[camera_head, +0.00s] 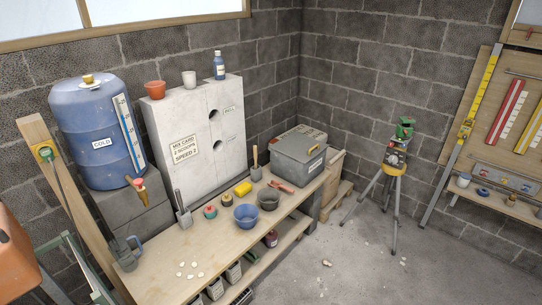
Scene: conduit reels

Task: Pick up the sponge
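A small yellow block that looks like the sponge (242,188) lies on the wooden workbench (165,265), in front of the pale upright panel (197,125). A blue bowl (246,216) is in front of it, and a dark bowl (269,198) is to its right. A small round item with a red and green top (210,211) is to its left. Neither of my grippers shows in the head view.
A grey toolbox (299,155) stands at the bench's right end, with a reddish tool (281,186) before it. A trowel-like tool (183,211) and grey jug (125,256) are left. A tripod (393,170) stands on the floor. The front left bench top is mostly clear.

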